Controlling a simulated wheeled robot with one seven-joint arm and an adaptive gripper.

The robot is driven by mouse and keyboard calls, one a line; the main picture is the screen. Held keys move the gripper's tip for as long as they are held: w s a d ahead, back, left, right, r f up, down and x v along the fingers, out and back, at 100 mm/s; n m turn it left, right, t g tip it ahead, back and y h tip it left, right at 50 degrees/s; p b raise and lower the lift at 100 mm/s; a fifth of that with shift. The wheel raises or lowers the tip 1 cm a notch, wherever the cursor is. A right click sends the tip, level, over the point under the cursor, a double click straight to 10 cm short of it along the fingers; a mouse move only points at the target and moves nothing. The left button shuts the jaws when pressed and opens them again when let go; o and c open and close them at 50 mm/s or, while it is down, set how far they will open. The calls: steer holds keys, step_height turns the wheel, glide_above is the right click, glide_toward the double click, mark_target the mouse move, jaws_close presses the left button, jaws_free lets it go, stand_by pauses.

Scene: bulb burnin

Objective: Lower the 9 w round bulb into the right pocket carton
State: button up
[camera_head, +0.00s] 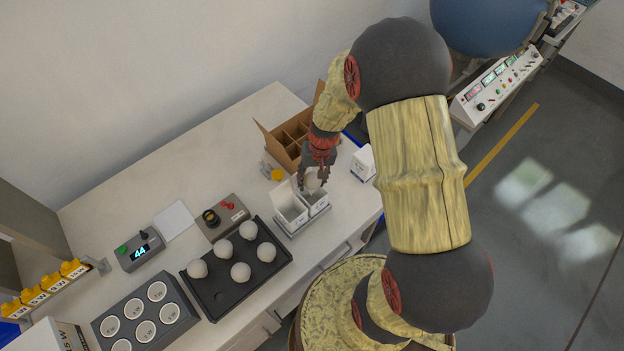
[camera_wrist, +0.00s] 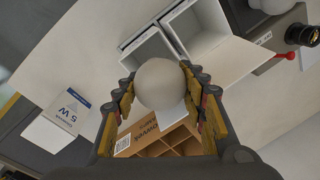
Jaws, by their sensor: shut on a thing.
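My gripper (camera_head: 317,166) is shut on a white round bulb (camera_head: 312,183), which hangs below the fingers. In the wrist view the bulb (camera_wrist: 160,84) sits between the fingertips of my gripper (camera_wrist: 161,98). Two white open cartons stand side by side in a grey holder (camera_head: 290,234). The bulb is over the back of the right pocket carton (camera_head: 318,204), which shows at the left in the wrist view (camera_wrist: 146,56), partly hidden by the bulb. The left pocket carton (camera_head: 290,212) is open with its lid raised. I cannot tell whether the bulb is below the right carton's rim.
A divided cardboard box (camera_head: 284,146) stands behind the cartons. A white 5 W box (camera_head: 364,163) is to their right. A black tray (camera_head: 216,301) with several bulbs, a grey box with a red lever (camera_head: 222,217) and a meter reading 44 (camera_head: 139,250) are to the left.

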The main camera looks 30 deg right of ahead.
steer(key=shift+f+b, duration=1.1)
steer(key=shift+f, duration=0.5)
steer(key=o, duration=1.2)
steer(key=shift+r, duration=0.2)
steer(key=r, duration=0.4)
steer(key=d+r, duration=0.1)
steer(key=r, duration=0.6)
steer(key=shift+s+d+r, duration=0.25)
steer(key=shift+s+r, duration=0.05)
steer(key=shift+r, duration=0.05)
